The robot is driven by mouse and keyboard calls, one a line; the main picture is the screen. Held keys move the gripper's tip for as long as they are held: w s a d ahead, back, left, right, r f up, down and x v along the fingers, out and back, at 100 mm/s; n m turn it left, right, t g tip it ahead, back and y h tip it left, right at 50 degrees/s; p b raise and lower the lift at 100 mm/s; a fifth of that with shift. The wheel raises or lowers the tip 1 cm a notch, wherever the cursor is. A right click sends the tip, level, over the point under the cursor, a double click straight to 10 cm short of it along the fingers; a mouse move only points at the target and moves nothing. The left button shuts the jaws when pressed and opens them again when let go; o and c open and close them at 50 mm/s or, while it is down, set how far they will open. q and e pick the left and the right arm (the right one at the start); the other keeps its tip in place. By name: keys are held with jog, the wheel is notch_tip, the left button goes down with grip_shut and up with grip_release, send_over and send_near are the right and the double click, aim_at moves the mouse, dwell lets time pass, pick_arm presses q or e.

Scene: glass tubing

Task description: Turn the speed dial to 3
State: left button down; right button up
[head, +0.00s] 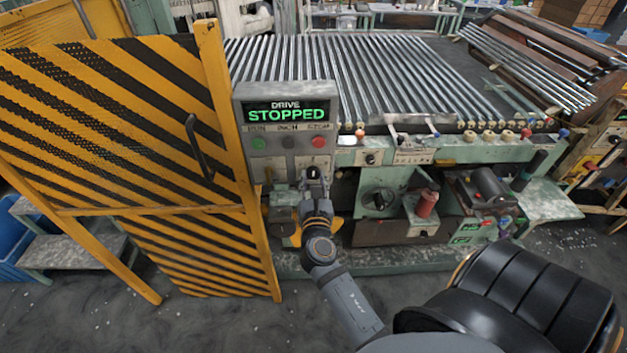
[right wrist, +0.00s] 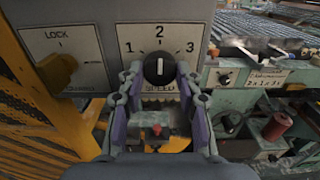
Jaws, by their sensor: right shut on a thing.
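The speed dial (right wrist: 159,69) is a round black knob with a white pointer line, on a white plate marked 1, 2 and 3 in the right wrist view. Its pointer stands upright, toward the 2. In the head view the dial (head: 313,172) shows small on the grey control box (head: 284,98), below the buttons. My right gripper (right wrist: 160,75) has its two fingers on either side of the dial, shut on it; the head view shows the gripper (head: 315,182) from behind. The lower part of the plate is partly hidden by the fingers. My left gripper is not in view.
The display (head: 287,112) reads DRIVE STOPPED. Green, black and red buttons sit below it. A LOCK switch (right wrist: 61,43) is left of the dial. The yellow-black striped guard gate (head: 120,140) stands close on the left. Glass tubes (head: 350,75) lie on the machine behind.

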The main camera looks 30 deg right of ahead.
jog(key=m+b, duration=0.2)
jog(key=m, duration=0.4)
jog(key=shift+f, duration=0.1)
jog(key=m+b, duration=0.2)
jog(key=m, duration=0.3)
jog(key=shift+a+b, duration=0.1)
jog(key=shift+b, duration=0.2)
jog(key=shift+m, duration=0.5)
jog(key=o, duration=1.1)
jog(key=shift+o, duration=0.2)
